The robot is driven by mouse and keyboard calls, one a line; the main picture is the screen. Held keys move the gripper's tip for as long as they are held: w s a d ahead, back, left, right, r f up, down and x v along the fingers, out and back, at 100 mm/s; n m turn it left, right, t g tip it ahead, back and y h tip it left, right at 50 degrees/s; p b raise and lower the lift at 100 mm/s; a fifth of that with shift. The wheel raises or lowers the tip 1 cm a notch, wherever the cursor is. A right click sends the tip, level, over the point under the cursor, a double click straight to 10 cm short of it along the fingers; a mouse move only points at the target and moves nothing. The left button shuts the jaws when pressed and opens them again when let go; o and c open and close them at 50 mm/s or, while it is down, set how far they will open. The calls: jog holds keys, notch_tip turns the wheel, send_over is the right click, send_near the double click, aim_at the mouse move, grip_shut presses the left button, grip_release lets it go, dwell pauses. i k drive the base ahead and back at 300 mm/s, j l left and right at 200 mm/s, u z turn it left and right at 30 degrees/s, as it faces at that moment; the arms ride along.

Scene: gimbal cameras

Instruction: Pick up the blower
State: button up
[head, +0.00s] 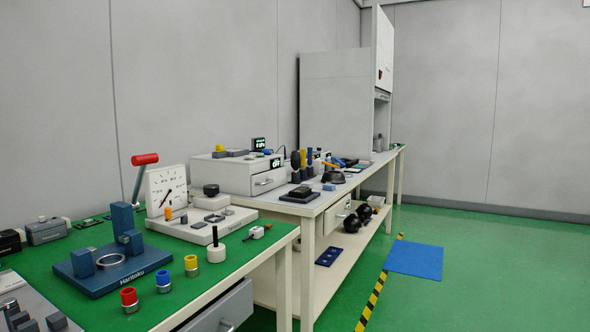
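I cannot pick out the blower for sure at this size. Small tools stand crowded on the white table (340,192) further back. My gripper is not in view.
A nearer green-topped table (205,268) holds a blue Haritoku fixture (122,262), a dial gauge (166,190) and several coloured-cap parts. An open drawer (225,308) juts out below. Green floor (460,290) with a blue mat (414,261) is free on the right.

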aim_at(295, 156)
jog(key=i+l, duration=0.15)
jog(key=i, duration=0.25)
jog(key=i+l+u, duration=0.1)
jog(key=i, duration=0.25)
jog(key=i+l, duration=0.3)
jog(key=i, duration=0.1)
